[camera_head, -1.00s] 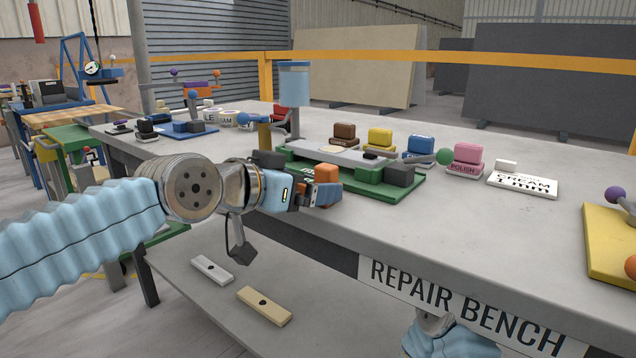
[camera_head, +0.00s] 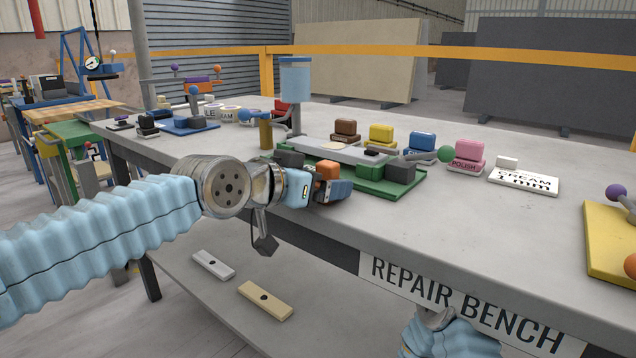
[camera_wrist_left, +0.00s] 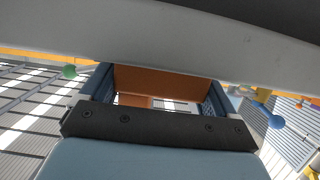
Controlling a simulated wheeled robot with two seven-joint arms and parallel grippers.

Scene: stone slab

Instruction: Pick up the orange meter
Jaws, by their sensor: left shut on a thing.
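The orange meter (camera_head: 328,169) is a small block at the front edge of the green-based fixture on the bench, partly hidden by my left gripper. My left gripper (camera_head: 326,187) is shut on it, with the fingers low at the bench's front edge. In the left wrist view the orange meter (camera_wrist_left: 165,82) fills the gap between the two fingers. I cannot tell whether it is clear of the surface. Only part of my right arm shows low in front of the bench; its gripper is out of view.
The green fixture (camera_head: 372,186) with grey blocks stands just behind my left gripper. Brown, yellow, blue and pink blocks line up behind it. A white labelled plate (camera_head: 523,182) and yellow board (camera_head: 609,240) lie to the right. The bench front between them is clear.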

